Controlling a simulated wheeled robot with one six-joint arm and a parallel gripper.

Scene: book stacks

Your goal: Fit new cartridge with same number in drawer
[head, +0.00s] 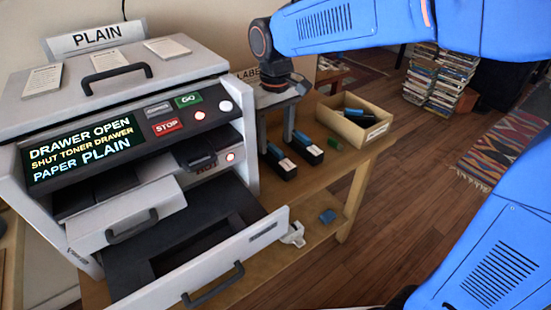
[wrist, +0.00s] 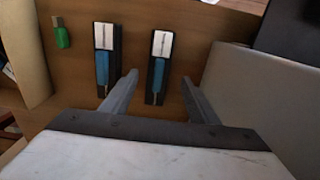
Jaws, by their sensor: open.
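Two black cartridges with blue tops and white labels, a near one (head: 281,162) and a far one (head: 307,149), lie side by side on the wooden table right of the printer. In the wrist view the near one (wrist: 157,70) shows between the fingertips and the far one (wrist: 103,68) left of them. Any numbers are too small to read. My gripper (head: 275,145) is open and empty, fingers down, above the near cartridge; contact cannot be told. The printer's large lower drawer (head: 262,236) is pulled out, with a dark recess inside. The display (head: 80,150) reads DRAWER OPEN, SHUT TONER DRAWER, PAPER PLAIN.
A cardboard box (head: 378,131) holding a blue-and-black item stands behind the cartridges. A small green item (head: 335,143) lies beside them. A smaller drawer (head: 130,215) sticks out above the large one. A blue block (head: 327,215) is on the lower shelf.

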